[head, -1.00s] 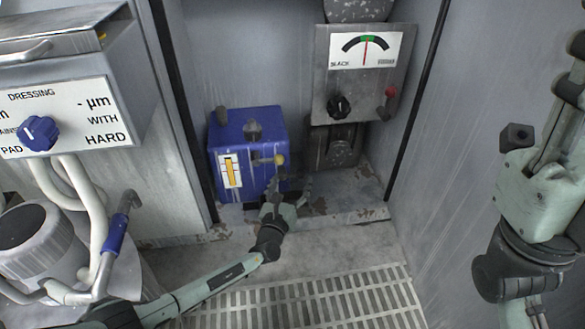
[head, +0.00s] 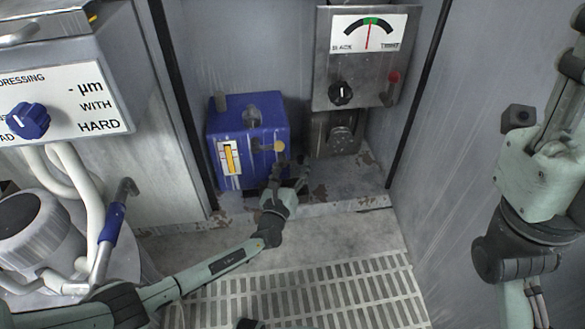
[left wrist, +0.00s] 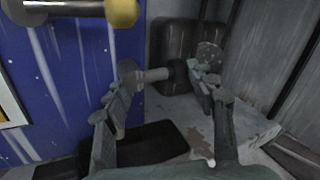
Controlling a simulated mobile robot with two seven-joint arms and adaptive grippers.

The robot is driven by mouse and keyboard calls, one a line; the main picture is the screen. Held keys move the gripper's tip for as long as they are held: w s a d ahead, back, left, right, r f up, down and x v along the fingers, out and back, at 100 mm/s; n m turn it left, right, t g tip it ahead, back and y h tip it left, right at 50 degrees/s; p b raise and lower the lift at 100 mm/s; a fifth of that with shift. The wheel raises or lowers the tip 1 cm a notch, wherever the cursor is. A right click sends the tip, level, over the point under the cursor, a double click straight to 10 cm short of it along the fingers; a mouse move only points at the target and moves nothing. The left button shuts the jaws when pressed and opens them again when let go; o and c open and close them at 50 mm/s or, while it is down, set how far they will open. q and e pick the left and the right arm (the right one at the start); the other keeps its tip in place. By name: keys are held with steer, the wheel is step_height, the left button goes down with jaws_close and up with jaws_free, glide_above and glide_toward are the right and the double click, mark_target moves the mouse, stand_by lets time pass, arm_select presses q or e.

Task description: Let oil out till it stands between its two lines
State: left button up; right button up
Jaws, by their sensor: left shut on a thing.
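The blue oil box (head: 262,132) stands on the recess floor. Its white front plate has a sight glass (head: 229,157) with a tall amber oil column. The two lines are too small to read the level against. A brass-yellow knob (head: 279,146) sticks out from the front; it also shows in the left wrist view (left wrist: 122,12). My left gripper (head: 290,170) is at the box's lower right, below the knob. In the left wrist view, a small grey rod with a dark end (left wrist: 155,75) lies between its fingers (left wrist: 165,82), apparently gripped.
A dark tray (left wrist: 150,143) lies below the fingers. Walls close in the recess; the grating (head: 310,295) in front is clear.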

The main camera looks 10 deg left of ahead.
arm_select(q)
steer(key=shift+w+d+r+n+t, duration=0.1)
steer(key=shift+r+n+t, duration=0.25)
steer(key=shift+n, duration=0.6)
steer(key=shift+d+r+n+t, duration=0.1)
steer(key=shift+r+n+t, duration=0.25)
steer(key=shift+n, duration=0.6)
steer(key=shift+f, duration=0.1)
steer(key=o, duration=1.1)
steer(key=shift+a+f, duration=0.1)
